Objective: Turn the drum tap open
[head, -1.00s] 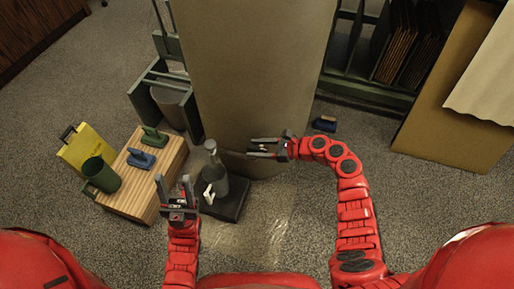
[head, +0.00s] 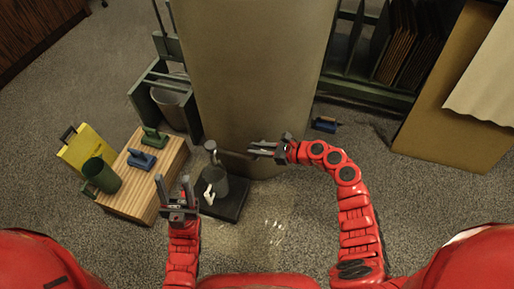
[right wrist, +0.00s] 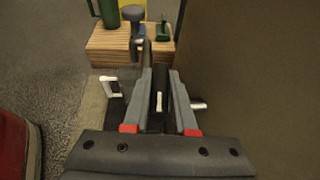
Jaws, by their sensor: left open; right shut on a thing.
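My right gripper (head: 262,149) is at the lower face of the tall tan column (head: 250,75), its fingers pointing left. In the right wrist view its fingers (right wrist: 158,90) are shut around a narrow dark piece with a white end, seemingly the drum tap's handle (right wrist: 158,101). A white stub (right wrist: 198,104) shows between the right finger and the column. My left gripper (head: 177,191) is open and empty, in front of the wooden block.
A dark can (head: 216,184) with a white handle stands on a black base (head: 232,207) between my grippers. A wooden block (head: 143,195) holds a green cup (head: 101,176) and two small tools. A green rack stands behind. Floor at front centre is clear.

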